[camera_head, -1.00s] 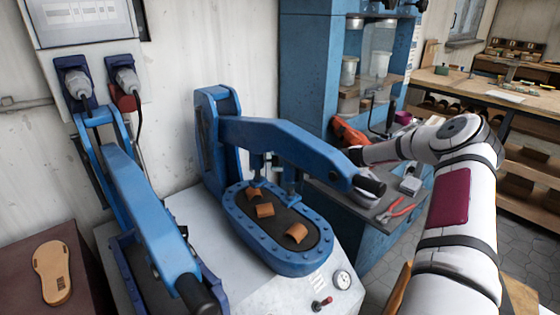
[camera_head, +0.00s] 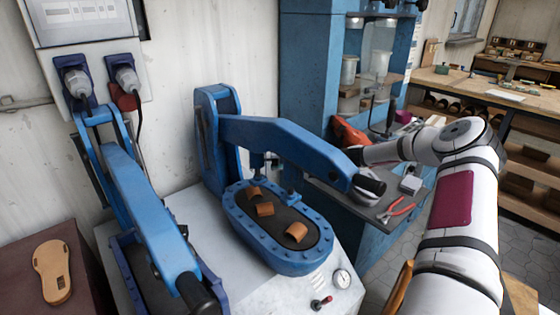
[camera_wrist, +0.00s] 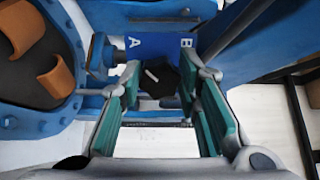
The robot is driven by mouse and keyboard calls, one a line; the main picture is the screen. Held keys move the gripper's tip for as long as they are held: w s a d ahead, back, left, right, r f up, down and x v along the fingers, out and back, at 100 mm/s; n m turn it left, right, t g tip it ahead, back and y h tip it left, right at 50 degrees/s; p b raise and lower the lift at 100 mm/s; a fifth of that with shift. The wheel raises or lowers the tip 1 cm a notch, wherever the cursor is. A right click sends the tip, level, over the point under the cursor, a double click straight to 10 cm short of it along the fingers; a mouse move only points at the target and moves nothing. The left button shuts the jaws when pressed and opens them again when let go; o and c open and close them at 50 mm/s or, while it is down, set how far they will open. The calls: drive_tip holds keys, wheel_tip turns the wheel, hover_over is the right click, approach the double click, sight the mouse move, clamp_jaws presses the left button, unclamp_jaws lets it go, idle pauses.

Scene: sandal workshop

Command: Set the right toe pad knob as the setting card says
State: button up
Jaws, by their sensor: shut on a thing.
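In the wrist view a dark faceted knob (camera_wrist: 160,84) with a short white pointer line sits by a blue plate (camera_wrist: 158,45) lettered A and B. The pointer line slants toward the upper left, on the A side. My gripper (camera_wrist: 160,90) has its teal-padded fingers on both sides of the knob and is shut on it. In the head view the knob and my fingertips are hidden behind the press's blue lever arm. I cannot make out a setting card in either view.
The blue press lever (camera_head: 285,145) crosses close in front of my wrist. Brown pads (camera_head: 265,209) lie in the oval press bed (camera_head: 236,222). Red pliers (camera_head: 397,210) lie on a shelf at right. A tan sole (camera_head: 52,271) lies at lower left.

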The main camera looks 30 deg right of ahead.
drive_tip(key=shift+f, duration=0.1)
drive_tip(key=o, duration=1.2)
drive_tip(key=shift+c, duration=0.2)
drive_tip(key=shift+d, duration=0.1)
drive_tip(key=v, duration=1.2)
